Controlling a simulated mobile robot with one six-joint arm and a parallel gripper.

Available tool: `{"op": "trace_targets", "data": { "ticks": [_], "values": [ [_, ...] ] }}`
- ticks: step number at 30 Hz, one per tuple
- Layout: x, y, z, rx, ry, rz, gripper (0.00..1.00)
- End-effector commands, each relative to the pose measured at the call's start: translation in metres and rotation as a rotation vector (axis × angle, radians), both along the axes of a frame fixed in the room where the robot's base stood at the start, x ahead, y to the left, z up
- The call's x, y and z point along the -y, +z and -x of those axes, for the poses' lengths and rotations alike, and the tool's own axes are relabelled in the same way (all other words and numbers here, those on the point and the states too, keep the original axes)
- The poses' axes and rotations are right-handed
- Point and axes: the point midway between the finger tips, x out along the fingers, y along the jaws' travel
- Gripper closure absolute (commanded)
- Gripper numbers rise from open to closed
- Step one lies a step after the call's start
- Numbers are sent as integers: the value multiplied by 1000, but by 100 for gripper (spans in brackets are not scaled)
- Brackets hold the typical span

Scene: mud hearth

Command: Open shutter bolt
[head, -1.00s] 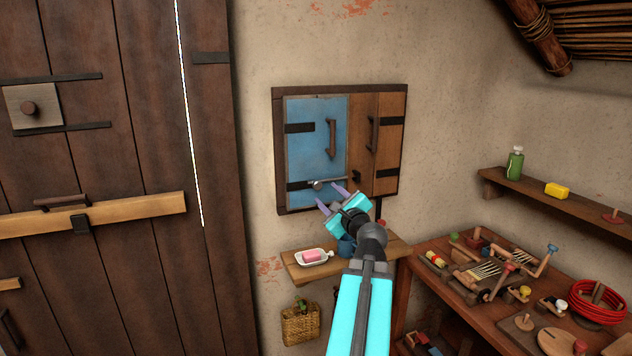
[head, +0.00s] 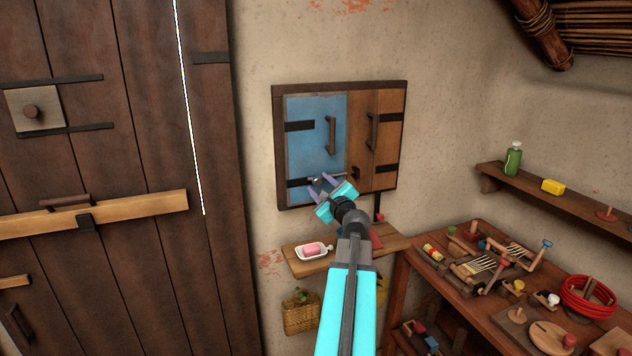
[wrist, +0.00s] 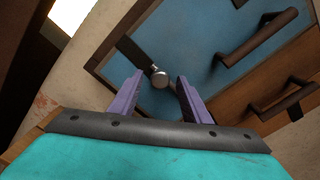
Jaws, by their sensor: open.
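The shutter has a blue left leaf (head: 308,152) and a brown right leaf (head: 390,150), both closed in a dark frame. The bolt's round metal knob (head: 316,180) is low on the blue leaf, partly hidden by my gripper (head: 322,183) in the head view. I cannot tell whether the fingertips reach past the knob. The rest of the bolt is mostly hidden.
A small wooden shelf (head: 300,264) with pink soap in a white dish (head: 313,251) sits below the shutter. A cluttered workbench (head: 400,300) stands at right. A barred wooden door (head: 100,150) is at left.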

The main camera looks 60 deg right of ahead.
Motion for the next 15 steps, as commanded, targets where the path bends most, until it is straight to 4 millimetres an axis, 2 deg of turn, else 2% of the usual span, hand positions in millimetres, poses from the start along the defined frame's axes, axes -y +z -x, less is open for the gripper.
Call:
{"op": "trace_targets", "data": {
  "ticks": [6, 15],
  "values": [
    [13, 1, -17, 2, 1, -1, 57],
    [18, 0, -25, 1, 1, 0, 57]
  ]
}}
